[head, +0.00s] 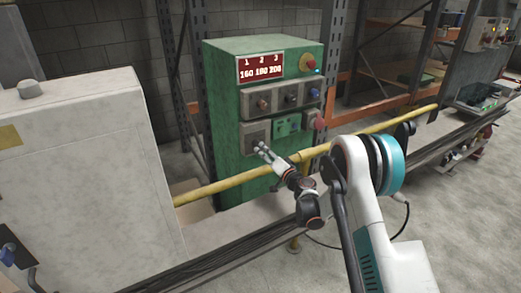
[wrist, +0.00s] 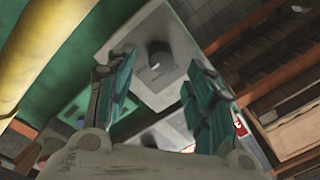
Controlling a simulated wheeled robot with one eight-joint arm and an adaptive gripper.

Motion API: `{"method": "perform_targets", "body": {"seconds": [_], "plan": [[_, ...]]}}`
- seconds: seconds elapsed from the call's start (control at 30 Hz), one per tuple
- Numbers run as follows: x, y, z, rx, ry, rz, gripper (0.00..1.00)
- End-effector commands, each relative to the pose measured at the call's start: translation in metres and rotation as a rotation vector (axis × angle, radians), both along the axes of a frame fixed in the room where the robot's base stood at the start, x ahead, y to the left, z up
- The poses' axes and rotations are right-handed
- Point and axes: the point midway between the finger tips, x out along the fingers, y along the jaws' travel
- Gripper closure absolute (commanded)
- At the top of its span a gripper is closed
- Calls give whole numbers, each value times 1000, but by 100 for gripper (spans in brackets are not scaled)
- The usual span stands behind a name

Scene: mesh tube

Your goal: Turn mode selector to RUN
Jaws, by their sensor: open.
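The green control cabinet (head: 226,110) stands behind the yellow rail in the head view. A light grey plate (head: 255,138) is at the lower left of its front, with a small knob that is hard to make out there. In the wrist view, a grey plate (wrist: 170,28) carries a round dark knob (wrist: 157,53), probably the mode selector; its label is too blurred to read. My gripper (head: 262,150) is open and empty in front of the lower left plate. In the wrist view, my gripper (wrist: 163,95) has its fingers spread either side, with the knob apart from them.
The yellow rail (head: 230,184) crosses in front of the cabinet, below my gripper. A green button plate (head: 287,124) and a red knob (head: 319,123) sit beside the grey plate. Three more knobs and a red display (head: 261,67) are above. A large pale cabinet (head: 85,160) stands left.

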Motion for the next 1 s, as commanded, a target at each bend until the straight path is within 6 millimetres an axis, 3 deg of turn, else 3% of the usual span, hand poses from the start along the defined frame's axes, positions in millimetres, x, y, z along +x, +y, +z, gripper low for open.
{"method": "perform_targets", "body": {"seconds": [0.2,0.4,0.83,1.0], "plan": [[-34,-25,-1,0,0,-1,51],[-51,-38,-2,0,0,-1,51],[-55,-40,-1,-2,1,0,51],[-59,-40,22,-39,9,11,51]]}}
